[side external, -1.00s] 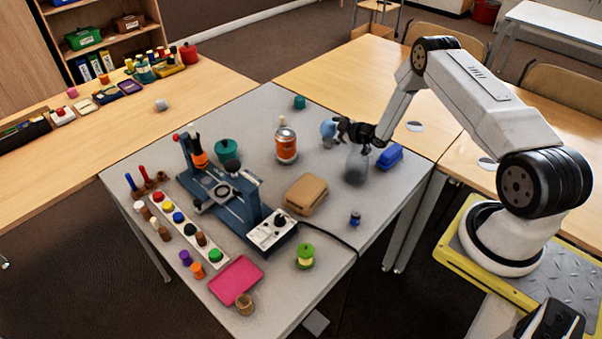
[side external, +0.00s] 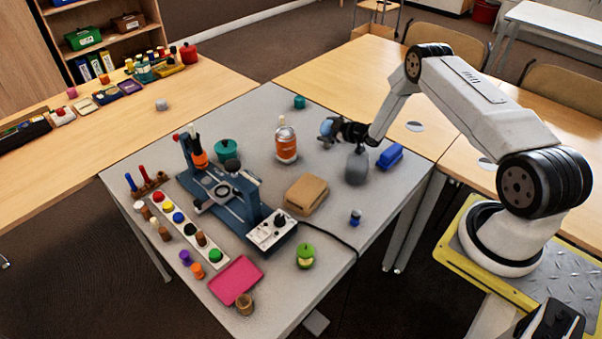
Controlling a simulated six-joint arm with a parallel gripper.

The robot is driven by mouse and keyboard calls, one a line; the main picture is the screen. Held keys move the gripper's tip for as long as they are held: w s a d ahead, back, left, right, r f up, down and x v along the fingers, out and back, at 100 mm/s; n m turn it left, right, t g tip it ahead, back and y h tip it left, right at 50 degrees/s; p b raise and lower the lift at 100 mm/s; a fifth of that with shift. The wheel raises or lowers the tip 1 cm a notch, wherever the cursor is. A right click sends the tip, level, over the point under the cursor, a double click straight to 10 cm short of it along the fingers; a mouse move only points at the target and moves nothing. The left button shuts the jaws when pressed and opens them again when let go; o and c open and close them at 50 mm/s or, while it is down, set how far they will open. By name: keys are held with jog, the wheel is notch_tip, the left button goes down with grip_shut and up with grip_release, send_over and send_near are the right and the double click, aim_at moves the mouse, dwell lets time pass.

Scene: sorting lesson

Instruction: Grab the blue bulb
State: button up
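The blue bulb (side external: 326,127) is a light blue rounded thing near the back right of the grey table, just left of my gripper. My gripper (side external: 336,129) is dark and reaches in from the right, with its fingertips at the bulb and overlapping it in the picture. The fingers are too small and dark to tell whether they are open or closed on it. The lower part of the bulb is partly hidden by the gripper.
A grey bottle-like object (side external: 357,168) stands just below my wrist, beside a blue block (side external: 391,156). An orange-labelled bottle (side external: 286,146) stands to the left, and a teal cup (side external: 299,102) behind. A brown box (side external: 306,194) and a blue apparatus (side external: 228,205) occupy the middle.

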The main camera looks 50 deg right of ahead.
jog(key=c, duration=0.5)
jog(key=shift+r, duration=0.2)
jog(key=shift+r, duration=0.8)
jog(key=s+a+r, duration=0.5)
jog(key=s+r, duration=0.6)
jog(key=s, duration=0.2)
